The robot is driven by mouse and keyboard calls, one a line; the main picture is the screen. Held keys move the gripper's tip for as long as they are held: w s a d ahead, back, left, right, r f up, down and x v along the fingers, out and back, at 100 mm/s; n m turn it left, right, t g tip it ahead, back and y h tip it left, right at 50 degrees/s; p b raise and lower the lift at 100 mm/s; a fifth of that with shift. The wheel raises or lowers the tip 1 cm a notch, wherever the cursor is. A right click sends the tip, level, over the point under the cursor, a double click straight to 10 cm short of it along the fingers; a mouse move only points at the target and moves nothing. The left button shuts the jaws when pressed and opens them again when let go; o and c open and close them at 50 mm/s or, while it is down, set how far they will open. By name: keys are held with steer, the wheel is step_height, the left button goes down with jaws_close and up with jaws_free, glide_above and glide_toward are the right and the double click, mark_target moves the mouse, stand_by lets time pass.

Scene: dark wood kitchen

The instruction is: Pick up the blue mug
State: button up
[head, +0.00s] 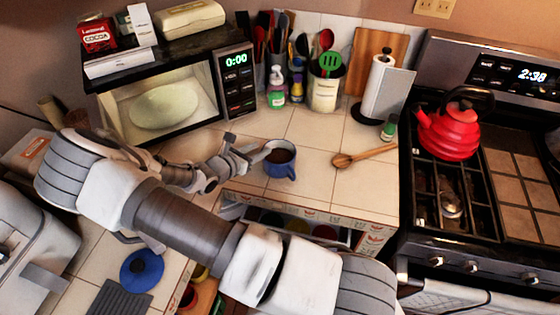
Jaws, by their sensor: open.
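The blue mug (280,163) stands upright on the tiled counter, in front of the microwave's right end. It looks dark inside, and its handle points toward the front right. My gripper (258,153) is at the mug's left side, near its rim. The jaws are open and do not hold the mug. The exact place of the fingers around or beside the rim is hard to tell, and so is any touch. My arm fills the lower left and middle of the view and hides part of the counter.
A wooden spoon (364,155) lies right of the mug. Bottles (276,88) and a utensil crock (323,92) stand behind it. The microwave (160,100) is at the back left. A stove with a red kettle (449,130) is at right. An open drawer (290,226) is below the mug.

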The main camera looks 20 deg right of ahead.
mark_target(264, 147)
steer(key=shift+x, duration=1.8)
jaws_close()
steer(key=shift+s+f, duration=0.2)
